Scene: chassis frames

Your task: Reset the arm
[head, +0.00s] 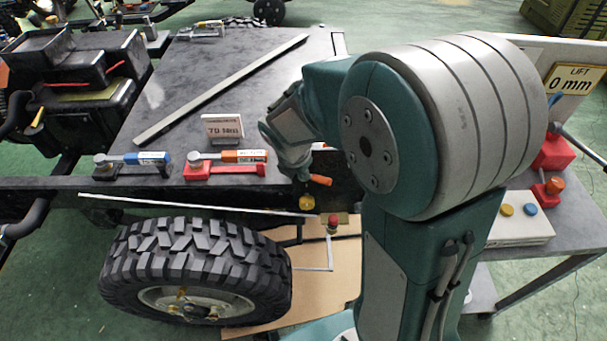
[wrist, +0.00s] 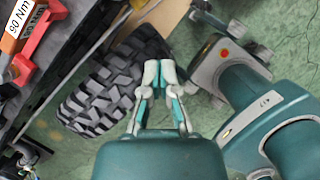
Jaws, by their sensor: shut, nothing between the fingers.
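My gripper (wrist: 159,75) shows in the wrist view with its two grey and teal fingers brought together at the tips, nothing between them. It hangs over the black knobbly tyre (wrist: 105,85) and the green floor. In the head view my teal arm rises at the right of centre and bends left, its end beside the flat dark chassis deck. The fingertips are hard to make out there. The tyre (head: 190,255) lies in front of the deck edge.
A blue-labelled torque tool (head: 140,158) and an orange-labelled one in a red holder (head: 228,165) lie near the deck's front edge, by a "70 Nm" sign (head: 222,128). A long metal bar (head: 225,88) crosses the deck. A grey side table (head: 555,215) stands right.

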